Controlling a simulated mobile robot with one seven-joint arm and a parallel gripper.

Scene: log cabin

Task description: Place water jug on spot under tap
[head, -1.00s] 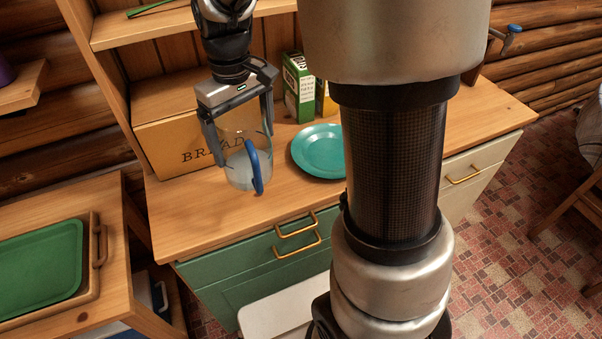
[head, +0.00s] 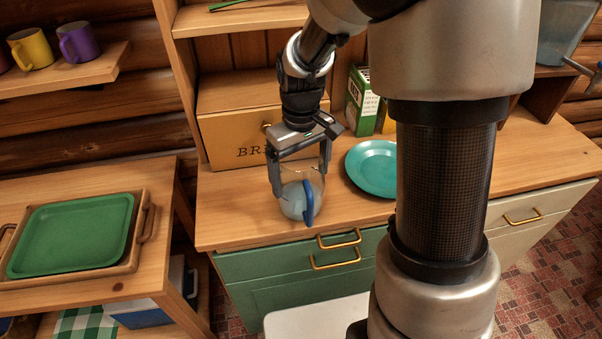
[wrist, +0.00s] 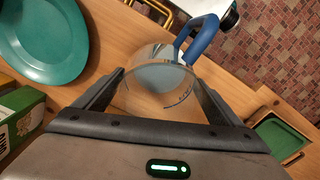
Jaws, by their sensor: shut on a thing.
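A clear glass water jug (head: 291,201) with a blue handle (head: 308,203) is held upright in my gripper (head: 298,178). My gripper is shut on the jug, one finger on each side of it. The jug is over the front of the wooden counter; I cannot tell whether its base touches the wood. In the wrist view the jug (wrist: 160,92) sits between the fingers, its handle pointing away. A translucent bluish container (head: 562,35) at the upper right has what looks like a tap (head: 580,66). The spot under it is hidden or out of view.
A teal plate (head: 371,168) lies right of the jug. A bread box (head: 225,135) and a green carton (head: 357,95) stand behind. A green tray (head: 72,232) is on the left table. Mugs (head: 78,42) sit on a shelf. My column blocks part of the right counter.

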